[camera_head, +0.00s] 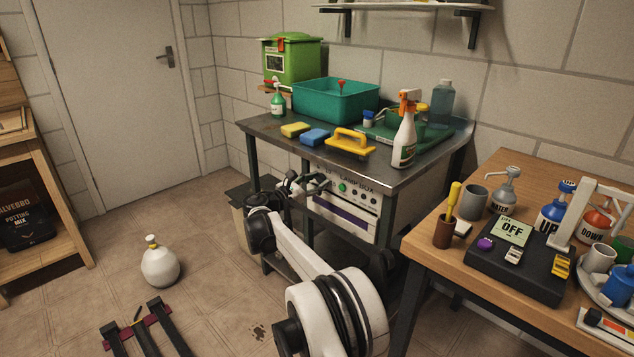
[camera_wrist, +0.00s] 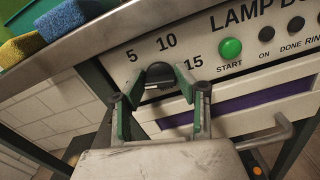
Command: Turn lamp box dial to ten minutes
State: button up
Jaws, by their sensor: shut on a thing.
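The lamp box (camera_head: 348,216) is a white panel under the metal bench, with a row of controls along its top edge. Its black dial (camera_wrist: 160,71) sits below the printed marks 5, 10 and 15 in the wrist view. My gripper (camera_wrist: 156,84) is shut on the dial, one green-lined finger on each side. It also shows at the left end of the panel in the head view. I cannot tell which mark the dial's pointer is at. The lower part of the dial lies between my fingers.
A green start button (camera_wrist: 230,47) and dark lamps sit right of the dial. A bar handle (camera_wrist: 268,134) sticks out below. The bench edge (camera_wrist: 75,45) runs close above my gripper. A wooden table (camera_head: 447,268) stands at the right.

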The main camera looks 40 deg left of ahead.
jog(key=m, duration=0.5)
jog(key=shift+m, duration=0.3)
jog(key=m, duration=0.5)
jog(key=shift+d, duration=0.1)
jog(key=m, duration=0.5)
jog(key=shift+f+m, duration=0.1)
jog(key=shift+m, duration=0.3)
jog(key=m, duration=0.4)
jog(key=shift+m, duration=0.4)
jog(key=o, duration=1.1)
jog(key=shift+o, duration=0.2)
jog(key=shift+s+f, duration=0.1)
